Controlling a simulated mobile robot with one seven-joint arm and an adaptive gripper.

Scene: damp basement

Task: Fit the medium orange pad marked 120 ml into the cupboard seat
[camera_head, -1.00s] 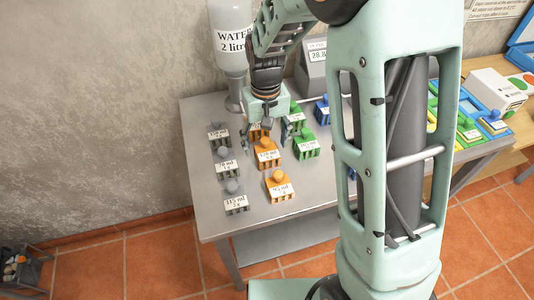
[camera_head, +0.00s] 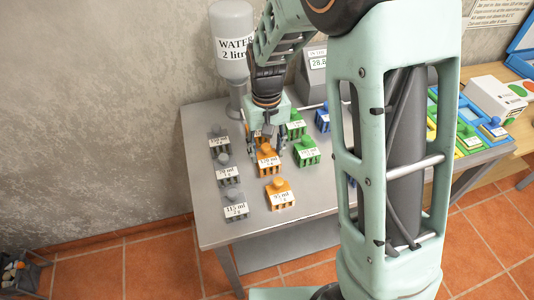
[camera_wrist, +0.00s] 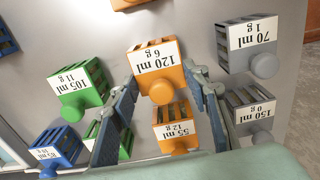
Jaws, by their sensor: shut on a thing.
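The orange pad marked 120 ml and 6 g (camera_head: 267,170) stands on the grey metal table, in the middle of rows of coloured pads. It also shows in the wrist view (camera_wrist: 155,63), with its round knob towards me. My gripper (camera_head: 268,152) is down at this pad, its fingers on either side of it. In the wrist view my gripper (camera_wrist: 162,88) is shut on the pad. The pad appears to be still at table height. I cannot make out the cupboard seat in these frames.
An orange 55 ml pad (camera_wrist: 178,125) stands close behind; an orange 95 ml pad (camera_head: 280,196) stands in front. Grey pads (camera_head: 236,207) stand left, green pads (camera_head: 307,154) right. A water bottle (camera_head: 232,75) and a display box (camera_head: 312,72) stand behind. Coloured trays (camera_head: 470,138) lie right.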

